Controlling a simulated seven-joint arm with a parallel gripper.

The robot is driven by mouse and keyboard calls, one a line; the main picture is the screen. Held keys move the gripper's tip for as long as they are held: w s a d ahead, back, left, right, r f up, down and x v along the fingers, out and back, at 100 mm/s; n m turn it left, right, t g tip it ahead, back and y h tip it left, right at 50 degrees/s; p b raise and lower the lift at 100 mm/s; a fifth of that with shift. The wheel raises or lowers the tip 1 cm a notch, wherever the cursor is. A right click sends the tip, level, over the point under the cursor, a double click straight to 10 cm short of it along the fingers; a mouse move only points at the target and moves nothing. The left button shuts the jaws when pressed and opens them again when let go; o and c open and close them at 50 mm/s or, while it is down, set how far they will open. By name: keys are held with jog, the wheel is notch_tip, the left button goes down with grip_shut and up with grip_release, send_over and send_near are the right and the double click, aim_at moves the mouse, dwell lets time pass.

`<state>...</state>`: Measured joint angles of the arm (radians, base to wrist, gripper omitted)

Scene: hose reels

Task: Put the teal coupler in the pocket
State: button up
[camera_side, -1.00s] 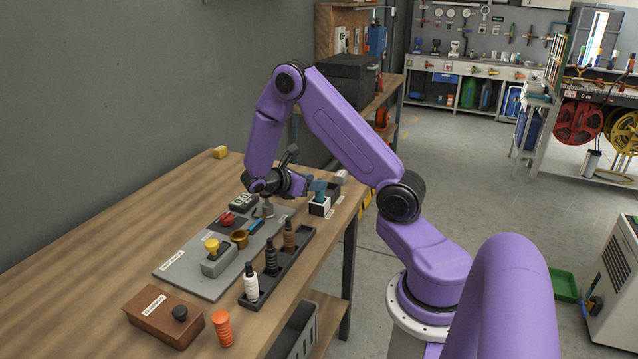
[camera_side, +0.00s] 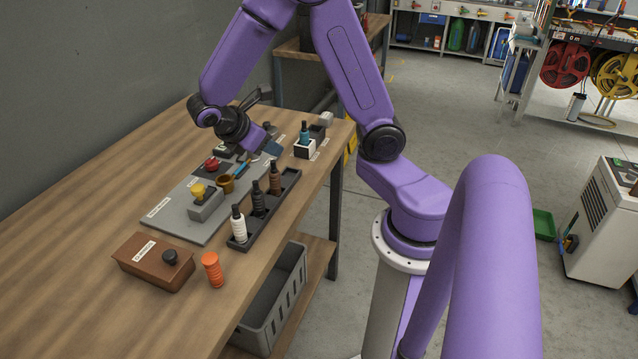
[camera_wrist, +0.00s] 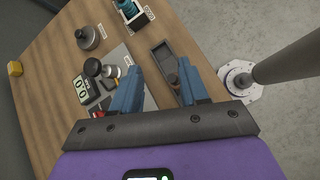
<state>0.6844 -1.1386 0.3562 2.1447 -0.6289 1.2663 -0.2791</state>
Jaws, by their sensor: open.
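The teal coupler (camera_side: 305,130) stands upright in a small white-and-black block (camera_side: 305,151) near the table's right edge. It also shows at the top of the wrist view (camera_wrist: 127,8), cut by the frame. My gripper (camera_side: 272,147) has blue fingers and is open and empty, left of the block and above the far end of a dark rack (camera_side: 237,243). The rack holds white, black and brown couplers. Its far end shows an empty recess in the wrist view (camera_wrist: 160,53), beyond my fingertips (camera_wrist: 160,70). I cannot tell for sure which hollow is the pocket.
A grey board (camera_side: 185,222) left of the rack carries a red button, a yellow knob and a brown cup. A brown box (camera_side: 154,262) and an orange ribbed piece (camera_side: 212,270) stand at the front. Bare table lies to the left.

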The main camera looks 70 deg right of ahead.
jog(key=s+a+r+t+y, duration=0.1)
jog(key=s+a+y, duration=0.3)
jog(key=s+a, duration=0.3)
jog(key=s+a+r+t+y, duration=0.1)
jog(key=s+a+y, duration=0.4)
jog(key=s, duration=0.6)
jog(key=shift+s+a+r, duration=0.35)
jog(key=shift+s+a, duration=0.05)
jog(key=shift+a, duration=0.6)
